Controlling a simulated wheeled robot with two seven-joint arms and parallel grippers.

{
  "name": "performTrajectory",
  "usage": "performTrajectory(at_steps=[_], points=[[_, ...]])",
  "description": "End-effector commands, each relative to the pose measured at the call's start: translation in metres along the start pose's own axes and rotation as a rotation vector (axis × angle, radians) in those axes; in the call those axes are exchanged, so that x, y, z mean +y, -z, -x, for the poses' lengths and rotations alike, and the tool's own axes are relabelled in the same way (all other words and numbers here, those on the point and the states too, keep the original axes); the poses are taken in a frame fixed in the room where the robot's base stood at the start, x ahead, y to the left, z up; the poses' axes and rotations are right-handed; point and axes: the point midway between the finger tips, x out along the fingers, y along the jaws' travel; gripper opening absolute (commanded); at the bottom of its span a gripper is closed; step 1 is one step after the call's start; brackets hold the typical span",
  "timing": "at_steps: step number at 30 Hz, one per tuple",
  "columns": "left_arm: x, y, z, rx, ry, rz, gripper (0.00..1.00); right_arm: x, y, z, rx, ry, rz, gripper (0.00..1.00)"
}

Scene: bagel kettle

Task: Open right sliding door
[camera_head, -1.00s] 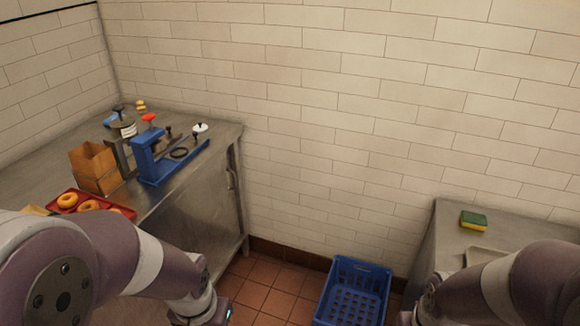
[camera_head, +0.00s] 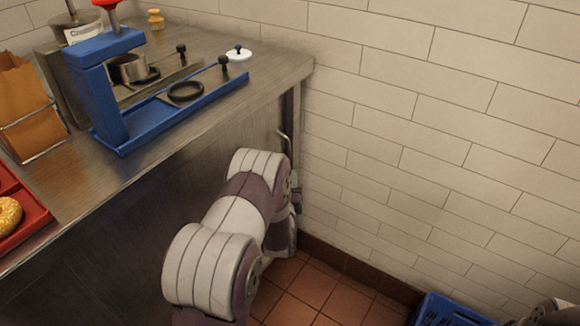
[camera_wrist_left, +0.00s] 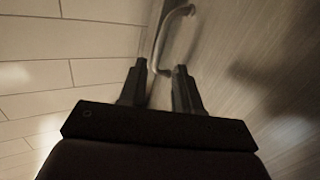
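The right sliding door (camera_head: 90,250) is the dark steel front under the counter at the left of the head view. Its bar handle (camera_head: 284,140) is upright near the door's right end, by the tiled wall. In the left wrist view the handle (camera_wrist_left: 176,30) lies just beyond my left gripper (camera_wrist_left: 160,68), its near end in line with the gap between the fingers. The fingers are apart, and I see no grip on the bar. In the head view my left arm hides these fingers and part of the door. My right gripper is not in view.
The counter top (camera_head: 190,45) carries a blue press (camera_head: 110,90), a white-lidded item (camera_head: 238,54), a paper bag (camera_head: 25,95) and a red tray (camera_head: 30,215) with a bagel. A blue crate (camera_head: 450,312) stands on the floor at lower right. The tiled wall (camera_head: 420,130) is close to the door's end.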

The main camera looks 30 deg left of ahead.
Motion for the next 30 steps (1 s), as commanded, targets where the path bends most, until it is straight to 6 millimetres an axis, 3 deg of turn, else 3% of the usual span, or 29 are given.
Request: performTrajectory(at_steps=[6, 12, 17, 24, 26, 27, 30], points=[[0.0, -0.002, -0.056, 0.003, -0.001, 0.0, 0.33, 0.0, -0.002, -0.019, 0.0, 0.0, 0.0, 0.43], [0.001, -0.001, -0.096, 0.0, -0.002, 0.0, 0.33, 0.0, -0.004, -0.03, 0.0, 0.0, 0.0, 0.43], [0.001, 0.001, -0.109, -0.002, -0.003, 0.0, 0.33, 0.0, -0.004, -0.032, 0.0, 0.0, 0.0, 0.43], [0.002, 0.003, -0.111, -0.002, -0.003, 0.0, 0.33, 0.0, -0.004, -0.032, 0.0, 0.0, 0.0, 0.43], [0.002, 0.003, -0.111, -0.002, -0.003, 0.0, 0.16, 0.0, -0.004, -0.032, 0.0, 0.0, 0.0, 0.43], [0.002, 0.003, -0.11, -0.002, -0.003, 0.0, 0.03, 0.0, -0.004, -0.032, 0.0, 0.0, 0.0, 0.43], [0.002, 0.003, -0.11, -0.002, -0.003, 0.0, 0.0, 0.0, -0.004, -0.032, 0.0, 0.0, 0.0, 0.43]])
